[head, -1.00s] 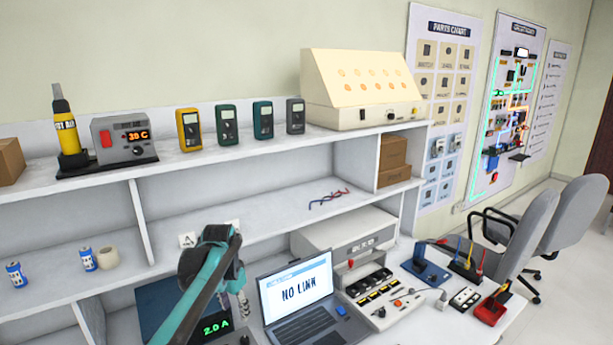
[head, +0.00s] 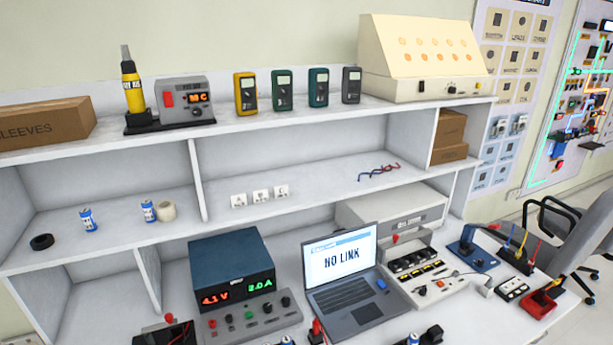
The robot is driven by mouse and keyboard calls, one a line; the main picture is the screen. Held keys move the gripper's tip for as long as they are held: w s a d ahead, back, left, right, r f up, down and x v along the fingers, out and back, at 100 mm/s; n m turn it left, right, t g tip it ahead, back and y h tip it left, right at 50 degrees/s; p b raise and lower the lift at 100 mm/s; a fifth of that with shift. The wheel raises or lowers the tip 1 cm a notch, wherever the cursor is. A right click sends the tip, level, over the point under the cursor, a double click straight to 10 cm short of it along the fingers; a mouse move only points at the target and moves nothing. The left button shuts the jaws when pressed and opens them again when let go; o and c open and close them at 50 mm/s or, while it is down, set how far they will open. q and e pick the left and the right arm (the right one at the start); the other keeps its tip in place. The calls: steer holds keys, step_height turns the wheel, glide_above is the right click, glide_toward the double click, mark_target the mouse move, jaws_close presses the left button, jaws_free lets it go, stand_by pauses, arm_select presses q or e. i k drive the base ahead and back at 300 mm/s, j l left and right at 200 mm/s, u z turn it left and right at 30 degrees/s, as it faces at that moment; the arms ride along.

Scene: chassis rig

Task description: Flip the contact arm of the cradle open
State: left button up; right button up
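No part is clearly recognisable as the cradle with its contact arm. A dark device with a red knob (head: 168,330) is cut off by the bottom edge at the left. Another dark piece (head: 433,336) beside a blue-and-white cell (head: 413,340) is cut off at the bottom right of centre. A red-topped part (head: 317,330) stands between them at the bottom edge. I cannot tell which of these is the cradle, or how any contact arm stands. Neither of my grippers is in view.
A power supply (head: 232,280) and a laptop (head: 343,278) reading "NO LINK" stand on the bench. A panel with switches (head: 420,268), a blue fixture (head: 472,256) and a red tray (head: 541,303) are to the right. Shelves (head: 300,190) run behind.

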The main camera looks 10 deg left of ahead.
mark_target(170, 321)
steer(key=u, duration=1.55)
